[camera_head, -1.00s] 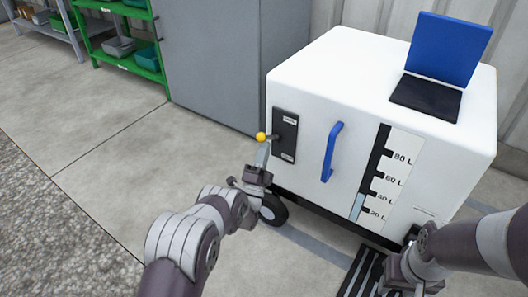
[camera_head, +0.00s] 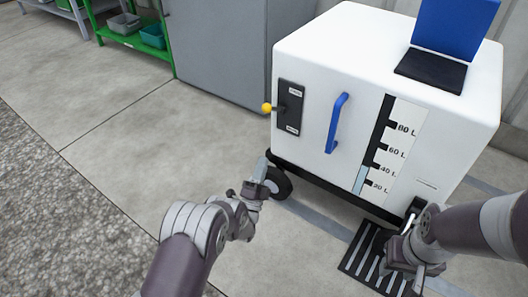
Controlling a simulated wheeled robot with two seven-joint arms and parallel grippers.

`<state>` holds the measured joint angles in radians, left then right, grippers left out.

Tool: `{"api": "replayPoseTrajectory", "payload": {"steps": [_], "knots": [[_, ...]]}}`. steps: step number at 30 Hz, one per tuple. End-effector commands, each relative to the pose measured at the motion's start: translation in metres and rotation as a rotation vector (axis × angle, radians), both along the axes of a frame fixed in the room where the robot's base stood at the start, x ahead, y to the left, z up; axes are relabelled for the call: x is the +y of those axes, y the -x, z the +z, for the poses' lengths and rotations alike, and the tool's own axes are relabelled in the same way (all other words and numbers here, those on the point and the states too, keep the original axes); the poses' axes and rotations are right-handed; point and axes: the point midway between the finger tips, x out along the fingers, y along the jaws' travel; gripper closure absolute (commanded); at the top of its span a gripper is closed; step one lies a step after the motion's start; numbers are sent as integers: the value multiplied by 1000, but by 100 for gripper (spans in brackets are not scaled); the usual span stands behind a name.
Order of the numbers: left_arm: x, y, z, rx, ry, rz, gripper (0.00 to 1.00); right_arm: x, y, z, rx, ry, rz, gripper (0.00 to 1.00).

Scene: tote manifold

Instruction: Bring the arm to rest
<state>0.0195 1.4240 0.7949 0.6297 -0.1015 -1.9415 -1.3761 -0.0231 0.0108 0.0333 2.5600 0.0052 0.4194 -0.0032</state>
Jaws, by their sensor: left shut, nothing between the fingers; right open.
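My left gripper (camera_head: 261,172) is shut and empty. It is low in front of the white tote's left wheel, below and apart from the yellow-knobbed lever (camera_head: 267,107). The lever sticks out to the left from a dark panel (camera_head: 290,107) on the front of the white tote (camera_head: 350,50). My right gripper (camera_head: 415,282) is at the lower right, above the floor grate and in front of the tote's lower right corner. Its fingers point down and are partly cut by the frame's edge.
The tote has a blue handle (camera_head: 337,123), a level gauge (camera_head: 388,145) and an open blue lid (camera_head: 455,30) on top. A black floor grate (camera_head: 362,262) lies in front. A grey cabinet (camera_head: 225,50) and a green shelf (camera_head: 160,62) stand behind. The floor at left is clear.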

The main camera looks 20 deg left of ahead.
Motion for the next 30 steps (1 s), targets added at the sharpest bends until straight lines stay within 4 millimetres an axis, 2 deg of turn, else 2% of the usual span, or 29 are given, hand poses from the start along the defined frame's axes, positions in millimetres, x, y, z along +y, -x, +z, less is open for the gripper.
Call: {"api": "replayPoseTrajectory", "payload": {"steps": [14,16,17,20,21,22,24,26,27,29,30], "knots": [[0,0,-1,1,7,-6,100,0,0,0,0,0,0,57],[0,-6,-9,57,60,-45,100,0,0,0,0,0,0,57],[0,-12,-19,117,95,-67,100,0,0,0,0,0,0,57],[1,-19,-88,457,251,-113,100,0,0,0,0,0,0,57],[2,-17,-123,646,346,-113,100,0,0,0,0,0,0,57],[4,-15,-142,801,436,-100,100,0,0,2,0,0,0,57],[6,-2,-158,1124,649,-28,100,0,0,14,0,0,0,57],[9,24,-145,1368,834,86,100,0,0,27,0,0,0,57],[10,50,-123,1513,953,187,100,0,0,37,0,0,0,57],[10,95,-80,1679,1108,351,100,0,0,49,0,0,0,57],[10,124,-51,1754,1182,450,100,0,0,56,-1,0,0,57]]}}
